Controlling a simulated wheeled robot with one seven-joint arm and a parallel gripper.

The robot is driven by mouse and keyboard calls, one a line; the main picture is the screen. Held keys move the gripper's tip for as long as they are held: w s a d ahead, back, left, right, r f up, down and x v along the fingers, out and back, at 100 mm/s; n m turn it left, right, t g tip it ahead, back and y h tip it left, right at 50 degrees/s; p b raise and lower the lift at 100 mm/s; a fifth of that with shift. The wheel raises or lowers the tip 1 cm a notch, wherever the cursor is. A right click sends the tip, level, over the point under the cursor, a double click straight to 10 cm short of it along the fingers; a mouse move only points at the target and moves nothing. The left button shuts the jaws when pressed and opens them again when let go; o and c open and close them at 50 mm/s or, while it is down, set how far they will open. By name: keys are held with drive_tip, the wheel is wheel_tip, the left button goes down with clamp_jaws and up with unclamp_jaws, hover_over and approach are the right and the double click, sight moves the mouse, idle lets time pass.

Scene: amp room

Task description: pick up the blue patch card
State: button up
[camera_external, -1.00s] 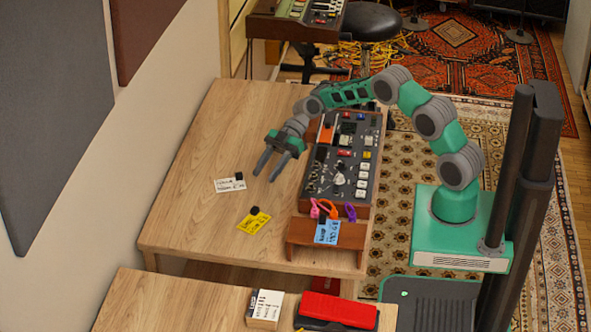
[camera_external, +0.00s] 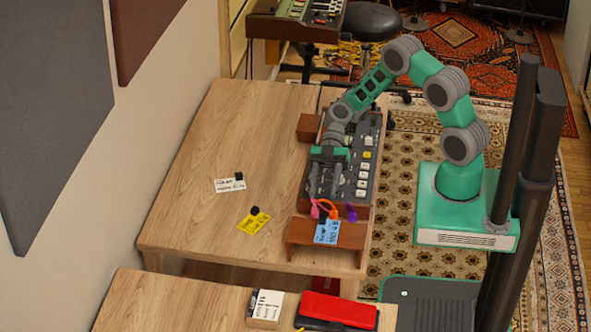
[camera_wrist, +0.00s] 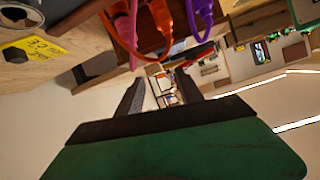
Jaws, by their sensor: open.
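The blue patch card (camera_external: 327,232) hangs or leans at the front of a small brown wooden stand (camera_external: 300,235) near the table's front right corner. My gripper (camera_external: 321,194) is open and empty, over the front part of the synthesizer panel (camera_external: 362,168), behind the stand and apart from the card. In the wrist view my gripper's fingers (camera_wrist: 158,92) point toward the stand's cables. I cannot make out the blue card in the wrist view.
A yellow card (camera_external: 252,223) and a white card (camera_external: 229,186) lie on the table (camera_external: 210,140). A red case (camera_external: 338,309) lies on the nearer table.

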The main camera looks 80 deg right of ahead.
sight(324, 216)
drive_tip(key=a+f, duration=0.1)
drive_tip(key=a, duration=0.1)
drive_tip(key=a+f+n+p, duration=0.1)
drive_tip(key=a, duration=0.1)
drive_tip(key=s+a+f+n+p, duration=0.1)
drive_tip(key=a, duration=0.2)
drive_tip(key=shift+f, duration=0.1)
drive_tip(key=shift+d, duration=0.1)
clamp_jaws()
idle(0.5)
